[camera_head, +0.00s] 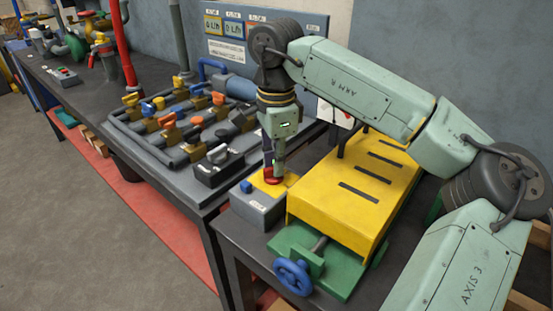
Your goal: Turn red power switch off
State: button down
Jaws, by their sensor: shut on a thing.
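The red power switch (271,179) is a red knob on the yellow top of a small grey box (257,206), near the middle of the head view. A small blue button (246,186) sits on the same box, left of the knob. My gripper (275,170) points straight down and is shut on the red switch. Its fingertips hide part of the knob. Which way the knob is turned cannot be told.
A yellow slotted machine (353,190) stands close to the right, with a green base and a blue handwheel (293,277) in front. A valve board (183,132) with several coloured handles lies to the left. A labelled panel (234,31) is behind. Open floor is at the left.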

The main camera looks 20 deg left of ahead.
jog(key=n, duration=0.6)
jog(key=shift+w+a+p, duration=0.1)
jog(key=shift+p, duration=0.2)
dwell(0.4)
jog(key=c, duration=1.6)
grip_release()
jog(key=shift+c, duration=0.2)
notch_tip(320, 180, up, 12)
